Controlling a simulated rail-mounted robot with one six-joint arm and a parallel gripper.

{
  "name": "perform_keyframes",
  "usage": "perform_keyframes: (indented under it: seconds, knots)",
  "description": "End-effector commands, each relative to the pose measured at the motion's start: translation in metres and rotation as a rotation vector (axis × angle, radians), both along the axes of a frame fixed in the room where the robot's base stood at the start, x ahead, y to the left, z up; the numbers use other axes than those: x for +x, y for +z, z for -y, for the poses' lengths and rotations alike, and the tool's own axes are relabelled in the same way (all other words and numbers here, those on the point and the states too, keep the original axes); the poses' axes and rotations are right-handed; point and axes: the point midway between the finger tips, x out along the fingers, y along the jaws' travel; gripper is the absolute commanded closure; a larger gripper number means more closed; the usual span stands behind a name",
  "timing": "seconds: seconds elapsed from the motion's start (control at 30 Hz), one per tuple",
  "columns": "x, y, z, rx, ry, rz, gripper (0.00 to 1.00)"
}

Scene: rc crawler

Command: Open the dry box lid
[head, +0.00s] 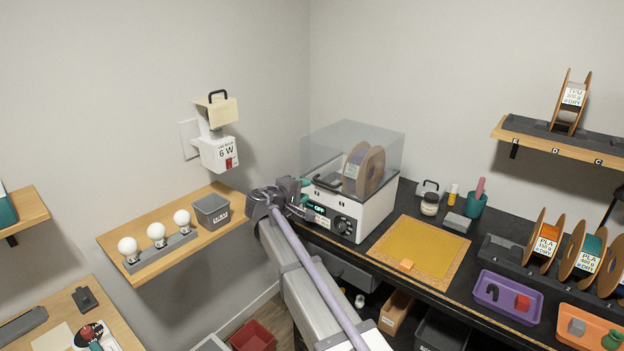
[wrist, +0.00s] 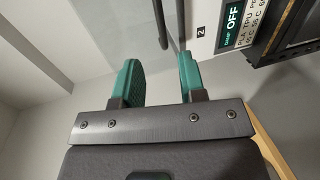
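The dry box (head: 362,215) stands on the black bench. My gripper (head: 304,190) is at the box's front left corner, near the lid's lower edge. In the wrist view its two green fingers (wrist: 161,80) are apart with a gap between them. A dark bar (wrist: 160,22) runs down toward that gap, and I cannot tell whether a finger touches it. The panel with "OFF" (wrist: 235,22) shows at the upper right there.
A yellow mat (head: 415,248) with an orange block lies right of the box. A jar (head: 430,204) and a teal cup (head: 475,205) stand behind it. A wooden shelf with bulbs and a grey bin (head: 211,211) is left of my arm.

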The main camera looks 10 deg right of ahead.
Motion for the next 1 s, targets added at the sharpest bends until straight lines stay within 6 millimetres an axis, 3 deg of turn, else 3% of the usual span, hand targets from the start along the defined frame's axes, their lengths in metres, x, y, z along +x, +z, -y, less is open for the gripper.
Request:
perform_keyframes:
  seconds: [0.17, 0.5, 0.87, 1.0]
  knots:
    - [0.016, -0.007, 0.016, 0.002, -0.003, 0.000, 0.62]
    - [0.064, -0.022, 0.069, 0.002, -0.003, 0.000, 0.62]
    - [0.071, -0.023, 0.078, 0.003, -0.001, -0.001, 0.62]
    - [0.071, -0.023, 0.077, 0.003, -0.001, -0.001, 0.76]
